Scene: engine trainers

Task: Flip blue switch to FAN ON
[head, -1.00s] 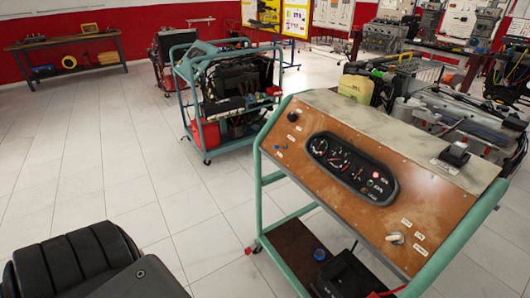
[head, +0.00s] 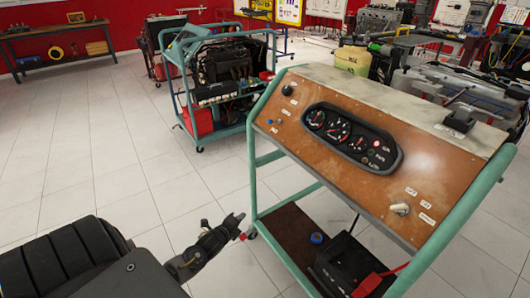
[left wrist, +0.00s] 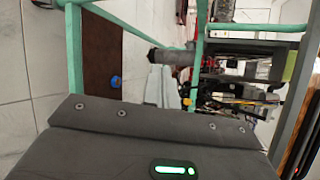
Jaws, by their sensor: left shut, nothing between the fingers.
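The slanted brown trainer panel (head: 330,185) stands at the right in the head view. A small blue switch (head: 270,122) sits near its left edge, left of the gauge cluster. Its lever position is too small to tell. My left gripper (head: 238,221) is shut and empty. It is apart from the panel, lower and to the left of the blue switch, near the green frame's left leg. In the left wrist view the switch cannot be made out. My right gripper is not in view.
The panel's green tube frame (head: 253,180) stands near my left gripper. A black battery (head: 350,262) and a blue cap (head: 317,238) are on its lower shelf (head: 285,232). An engine cart (head: 185,100) stands behind. The tiled floor at left is open.

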